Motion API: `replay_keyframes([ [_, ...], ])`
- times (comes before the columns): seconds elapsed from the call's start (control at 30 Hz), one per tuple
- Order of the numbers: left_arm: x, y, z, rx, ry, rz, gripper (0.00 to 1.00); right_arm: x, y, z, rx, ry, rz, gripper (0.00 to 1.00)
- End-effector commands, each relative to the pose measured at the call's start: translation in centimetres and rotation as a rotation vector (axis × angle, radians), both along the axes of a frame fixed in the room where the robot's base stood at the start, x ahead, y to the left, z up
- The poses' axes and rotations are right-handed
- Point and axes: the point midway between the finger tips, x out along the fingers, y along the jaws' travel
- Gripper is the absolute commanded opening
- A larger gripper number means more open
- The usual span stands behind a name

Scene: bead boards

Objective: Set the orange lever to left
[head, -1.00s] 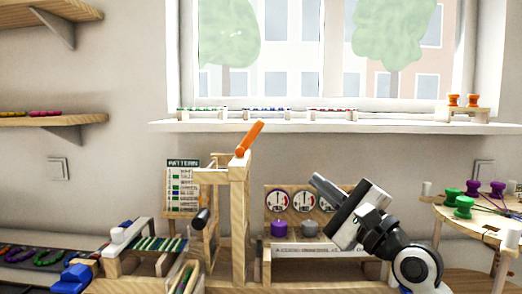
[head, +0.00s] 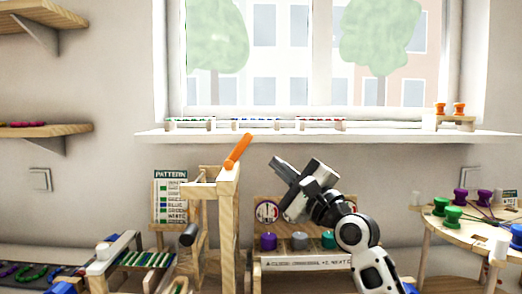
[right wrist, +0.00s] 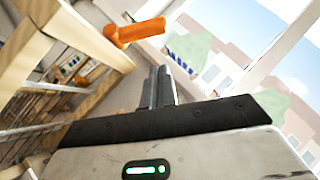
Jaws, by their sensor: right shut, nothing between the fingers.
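The orange lever (head: 238,151) stands on top of a wooden post (head: 228,220) and leans up to the right in the head view. It also shows at the upper middle of the right wrist view (right wrist: 138,32), on the end of the wooden frame. My right gripper (head: 277,165) is to the right of the lever, apart from it and a little lower in the picture. Its fingers are together with nothing between them, as the right wrist view (right wrist: 162,85) shows. My left gripper is not in view.
A wooden stand with dials (head: 266,211) and coloured knobs is behind and below my right arm. A pattern card (head: 170,200) stands left of the post. A round table (head: 455,232) with spools is at the right. The windowsill (head: 380,134) runs behind.

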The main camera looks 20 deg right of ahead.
Motion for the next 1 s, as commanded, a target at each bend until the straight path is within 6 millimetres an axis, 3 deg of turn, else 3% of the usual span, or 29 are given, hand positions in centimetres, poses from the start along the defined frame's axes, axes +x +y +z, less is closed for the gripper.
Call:
replay_keyframes([
  [0.07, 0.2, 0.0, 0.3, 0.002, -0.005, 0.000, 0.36, 1.4, 0.6, 0.9, 0.000, -0.001, 0.000, 0.00],
  [0.3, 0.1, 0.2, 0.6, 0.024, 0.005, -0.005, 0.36, 2.0, 3.2, 2.7, 0.001, 0.000, 0.001, 0.00],
  [1.0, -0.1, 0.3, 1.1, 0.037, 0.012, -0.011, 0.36, 2.5, 4.7, 3.4, -0.032, 0.009, 0.014, 0.00],
])
